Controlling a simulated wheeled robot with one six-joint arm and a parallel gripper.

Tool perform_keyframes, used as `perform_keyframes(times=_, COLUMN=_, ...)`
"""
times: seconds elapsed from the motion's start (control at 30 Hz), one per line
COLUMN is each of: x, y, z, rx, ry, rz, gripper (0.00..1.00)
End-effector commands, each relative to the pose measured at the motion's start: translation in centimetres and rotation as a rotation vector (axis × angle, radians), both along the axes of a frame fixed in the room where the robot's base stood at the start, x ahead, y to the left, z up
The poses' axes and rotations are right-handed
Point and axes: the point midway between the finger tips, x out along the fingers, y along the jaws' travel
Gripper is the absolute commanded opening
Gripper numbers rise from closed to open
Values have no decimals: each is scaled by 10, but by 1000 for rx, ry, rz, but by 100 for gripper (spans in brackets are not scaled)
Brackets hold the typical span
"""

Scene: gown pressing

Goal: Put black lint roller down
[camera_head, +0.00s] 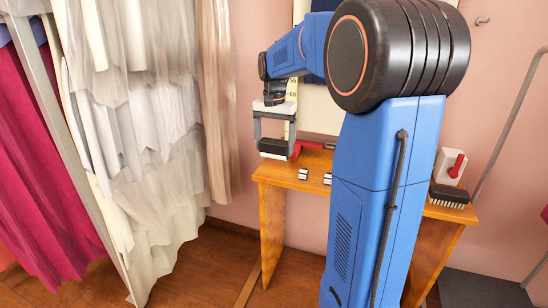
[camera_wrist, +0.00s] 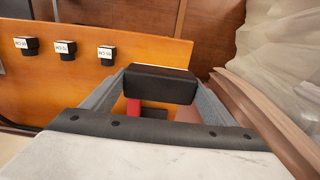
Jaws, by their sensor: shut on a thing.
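My gripper (camera_head: 274,140) is at the back left end of the wooden table (camera_head: 280,174), pointing down, with a grey finger on each side. It is shut on the black lint roller (camera_head: 272,149), a dark block between the fingertips. In the wrist view the lint roller (camera_wrist: 160,84) spans the gap between the fingers and overlaps the table's edge. A red piece (camera_head: 312,145) shows just right of it, and red also shows below the block in the wrist view (camera_wrist: 133,106). I cannot tell whether the lint roller touches the tabletop.
Small black blocks with white labels (camera_wrist: 65,49) stand in a row on the table (camera_wrist: 110,80). A dark bristle brush (camera_head: 449,196) and a white item with a red part (camera_head: 451,166) are at the right end. Pale hanging gowns (camera_head: 145,130) are on the left.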

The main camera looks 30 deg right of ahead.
Motion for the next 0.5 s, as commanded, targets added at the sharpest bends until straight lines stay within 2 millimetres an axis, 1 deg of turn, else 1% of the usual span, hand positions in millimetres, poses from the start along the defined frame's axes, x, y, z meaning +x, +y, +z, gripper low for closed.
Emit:
perform_keyframes(times=0.23, x=0, y=0, z=-16, rx=0, ry=0, rz=0, gripper=54)
perform_keyframes(times=0.4, x=0, y=0, z=-38, rx=1, ry=1, rz=0, gripper=54)
perform_keyframes(times=0.5, x=0, y=0, z=-46, rx=-1, ry=-1, rz=0, gripper=54)
